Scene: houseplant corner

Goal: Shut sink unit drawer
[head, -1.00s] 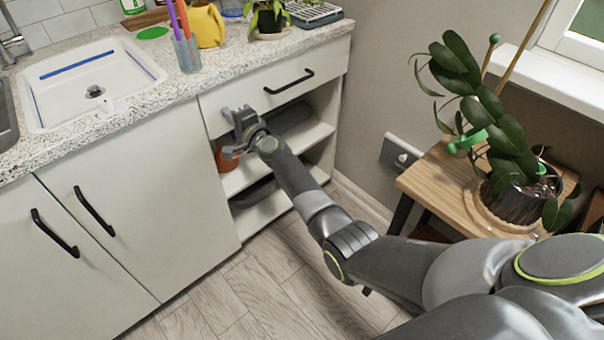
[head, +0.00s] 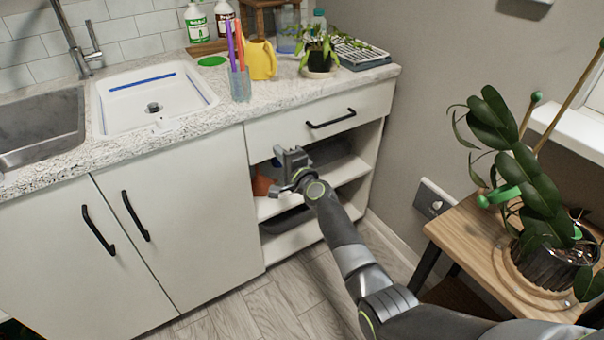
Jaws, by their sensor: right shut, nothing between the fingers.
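The sink unit drawer (head: 290,132) is at the top of the right-hand cabinet, just under the counter, with a black bar handle (head: 331,119). Its front looks about level with the cabinet door to its left; a small gap cannot be told from here. My right gripper (head: 285,172) is shut and empty. It is at the lower edge of the drawer front, left of and below the handle, in front of the open shelves. Whether it touches the drawer front cannot be told. My left gripper is not in view.
Open shelves (head: 312,236) under the drawer hold an orange pot and dark trays. A wooden side table (head: 455,236) with a potted plant (head: 540,205) stands at right. The counter (head: 205,112) carries a yellow watering can (head: 262,60), a cup and plants. The floor in front is clear.

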